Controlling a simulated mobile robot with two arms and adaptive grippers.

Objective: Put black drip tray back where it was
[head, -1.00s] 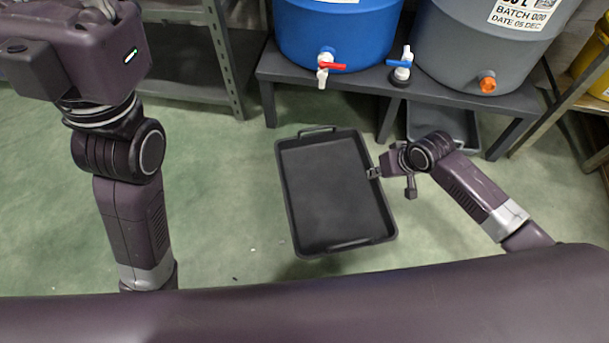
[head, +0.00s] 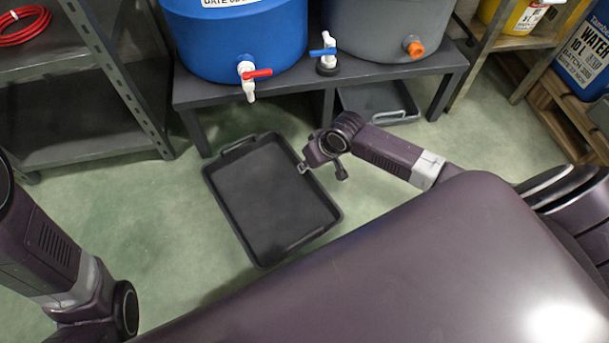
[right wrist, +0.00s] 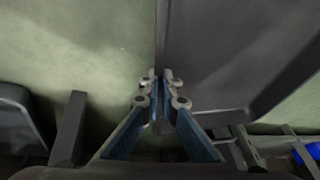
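The black drip tray (head: 262,200) is an empty, shallow rectangular tray with a handle at each end. It hangs in front of the dark bench and appears to be held above the green floor. My right gripper (head: 304,168) is shut on the tray's right long rim. In the right wrist view, the fingertips (right wrist: 162,85) pinch the thin rim of the tray (right wrist: 215,60). My left gripper is outside the views; only parts of my left arm show at the lower left of the head view.
The dark bench (head: 205,93) carries a blue barrel (head: 235,38) with a red-handled tap and a grey barrel (head: 385,25). Another dark tray (head: 380,103) sits under the bench's right part. Floor under its left part looks clear. Metal shelving (head: 80,125) stands left, wooden shelving (head: 500,60) right.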

